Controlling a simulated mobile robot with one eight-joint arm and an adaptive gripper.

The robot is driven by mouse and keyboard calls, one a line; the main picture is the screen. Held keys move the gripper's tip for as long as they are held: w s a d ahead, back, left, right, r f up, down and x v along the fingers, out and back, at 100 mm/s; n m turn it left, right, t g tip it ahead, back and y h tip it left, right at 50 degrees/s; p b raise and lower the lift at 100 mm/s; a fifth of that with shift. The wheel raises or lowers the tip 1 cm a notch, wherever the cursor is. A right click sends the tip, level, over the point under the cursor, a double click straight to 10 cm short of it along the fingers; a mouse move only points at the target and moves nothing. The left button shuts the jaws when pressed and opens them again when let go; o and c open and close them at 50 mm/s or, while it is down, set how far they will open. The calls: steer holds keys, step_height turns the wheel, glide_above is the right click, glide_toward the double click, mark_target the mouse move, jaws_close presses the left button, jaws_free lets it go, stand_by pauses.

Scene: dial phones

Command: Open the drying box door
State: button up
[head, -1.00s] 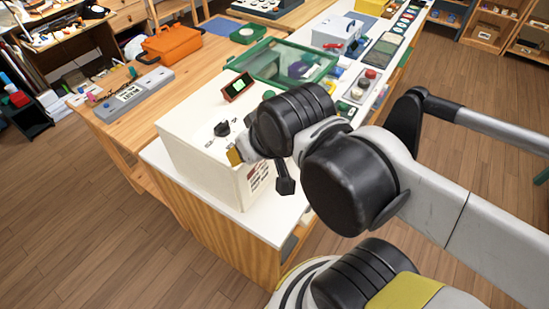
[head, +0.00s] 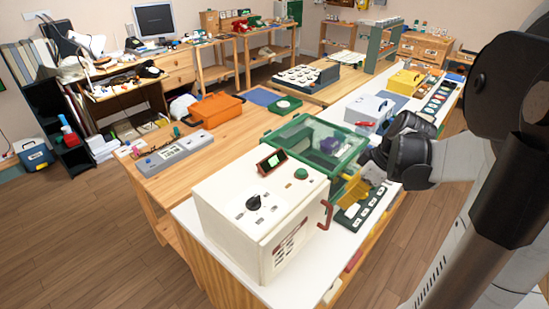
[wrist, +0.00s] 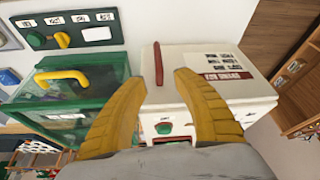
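A cream box (head: 222,235) with a dark dial, a small display and a green button stands on the white bench top; I take it as the drying box. Its door (head: 288,240), facing right in the head view, looks shut and carries a red handle (head: 326,214). My gripper (wrist: 160,76) has yellow fingers spread apart and holds nothing. In the head view the gripper (head: 355,187) is partly hidden, to the right of the handle and seemingly apart from it.
A green-framed clear box (head: 318,137) stands close behind the cream box; its yellow handle (wrist: 62,76) shows in the wrist view. A green panel (head: 362,214) lies along the bench's right side. Open floor (head: 400,250) lies right of the bench.

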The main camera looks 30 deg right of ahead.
steer(key=b, duration=0.4)
glide_above(327, 226)
steer(key=f, duration=1)
steer(key=shift+w+d+f, duration=0.1)
steer(key=shift+w+d, duration=0.15)
steer(key=shift+d, duration=0.05)
jaws_close()
